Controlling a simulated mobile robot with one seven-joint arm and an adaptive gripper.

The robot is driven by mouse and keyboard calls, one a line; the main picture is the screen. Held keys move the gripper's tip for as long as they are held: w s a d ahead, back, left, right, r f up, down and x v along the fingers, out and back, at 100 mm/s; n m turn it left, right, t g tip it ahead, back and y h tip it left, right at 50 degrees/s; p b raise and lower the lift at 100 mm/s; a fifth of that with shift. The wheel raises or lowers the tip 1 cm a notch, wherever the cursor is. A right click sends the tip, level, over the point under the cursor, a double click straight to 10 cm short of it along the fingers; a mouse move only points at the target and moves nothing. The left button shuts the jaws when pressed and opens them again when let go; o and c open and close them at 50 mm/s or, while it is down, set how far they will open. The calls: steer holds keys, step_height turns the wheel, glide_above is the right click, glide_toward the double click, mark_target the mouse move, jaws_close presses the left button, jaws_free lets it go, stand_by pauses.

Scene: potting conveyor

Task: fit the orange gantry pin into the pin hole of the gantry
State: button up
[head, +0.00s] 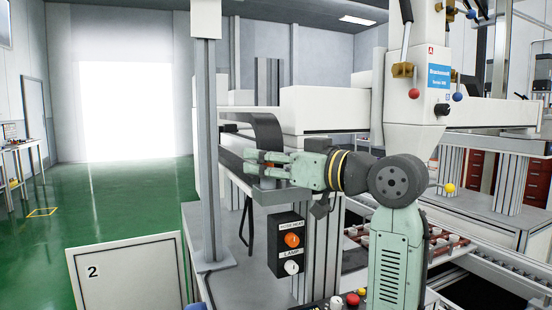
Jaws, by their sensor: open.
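My gripper (254,162) points left beside the grey upright of the gantry frame and is open. A small orange-red piece, possibly the gantry pin (268,153), shows at the fingers, mostly covered by them; I cannot tell whether they touch it. The gantry's white beam (325,108) runs behind my arm, with a dark curved cable chain (266,130) just above the gripper. The pin hole cannot be made out.
A black control box (290,246) with an orange and a white knob is mounted below the gripper. A grey post (207,150) stands close to its left. A white panel marked 2 (125,275) is at front left. The green floor (110,200) beyond is largely clear.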

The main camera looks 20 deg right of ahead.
steer(key=shift+c, duration=0.5)
jaws_close()
